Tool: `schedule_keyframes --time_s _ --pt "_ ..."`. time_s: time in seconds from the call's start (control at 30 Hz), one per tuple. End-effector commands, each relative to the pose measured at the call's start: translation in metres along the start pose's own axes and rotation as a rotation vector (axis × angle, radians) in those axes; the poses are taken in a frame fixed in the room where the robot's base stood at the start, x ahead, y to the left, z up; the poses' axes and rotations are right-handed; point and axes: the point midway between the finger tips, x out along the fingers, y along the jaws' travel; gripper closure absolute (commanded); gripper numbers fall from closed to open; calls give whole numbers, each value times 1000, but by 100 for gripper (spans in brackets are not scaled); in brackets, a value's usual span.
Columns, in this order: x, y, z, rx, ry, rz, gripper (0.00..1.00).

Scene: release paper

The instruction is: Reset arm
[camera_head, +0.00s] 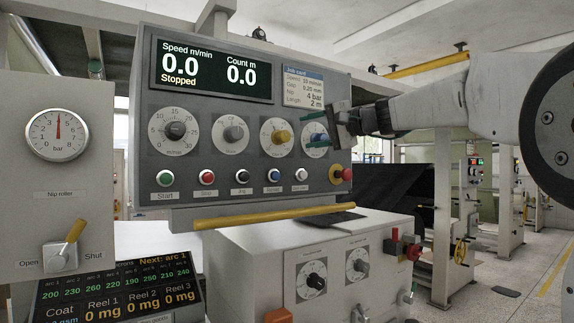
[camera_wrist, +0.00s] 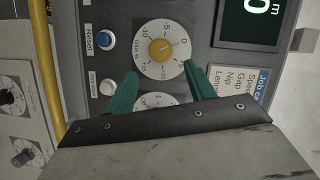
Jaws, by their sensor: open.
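My gripper (camera_head: 316,127) is at the right part of the grey control panel (camera_head: 350,88), in front of the rightmost dial in the head view. In the wrist view its two green fingers (camera_wrist: 162,90) are apart, with nothing held between them. A dial with a yellow knob (camera_wrist: 162,50) lies beyond the fingertips, and part of another dial (camera_wrist: 155,101) shows between the fingers. In the head view the rightmost dial (camera_head: 318,147) is partly hidden by my gripper. I cannot tell whether the fingers touch the panel.
The display (camera_head: 212,70) reads 0.0 and Stopped. Several buttons line the panel bottom, with a red emergency knob (camera_head: 347,174) at right. A yellow bar (camera_head: 260,216) runs below. A pressure gauge (camera_head: 57,135) and yellow-handled valve (camera_head: 68,245) stand left. Open floor (camera_head: 500,275) shows at right.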

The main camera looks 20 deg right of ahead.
Motion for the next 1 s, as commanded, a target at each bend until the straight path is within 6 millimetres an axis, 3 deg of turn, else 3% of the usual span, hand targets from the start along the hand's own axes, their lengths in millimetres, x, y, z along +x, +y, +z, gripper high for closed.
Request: schedule_keyframes --time_s 0.17,0.23,0.37,0.47,0.67,0.8,1.0 --pt "0 4 2 -3 -12 18 46" --pt "2 25 8 -4 -32 68 46" --pt "-5 90 37 -13 -102 243 46" --pt "-26 143 88 -50 -195 422 46" --pt "-94 231 196 -152 -391 747 46" --pt "-158 283 266 -253 -526 955 46" --pt "-252 347 346 -433 -682 1197 46"
